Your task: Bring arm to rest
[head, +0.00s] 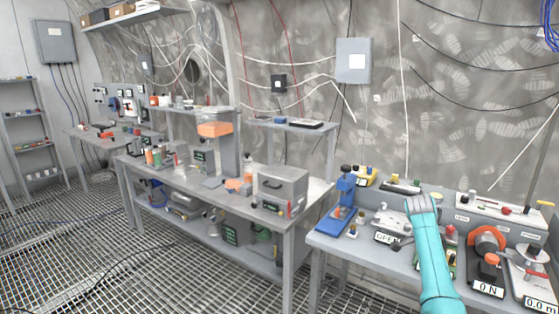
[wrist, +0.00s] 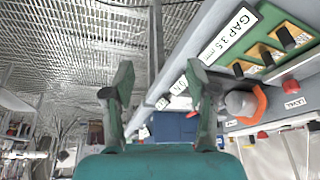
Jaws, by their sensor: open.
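My teal arm (head: 432,250) rises from the lower right in the head view, its pale end above the instrument bench (head: 322,240). The finger tips cannot be made out there. In the wrist view my gripper (wrist: 160,82) is open, its two green fingers well apart. Nothing is held between them. The metal grating floor and a bench edge show beyond the fingers.
The bench holds a blue press (head: 340,205), an orange ring device (head: 487,241) and a dial scale (head: 532,258). In the wrist view a green panel (wrist: 282,62) is close on the right. A long workbench (head: 190,190) stands left; floor grating (head: 90,240) is open.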

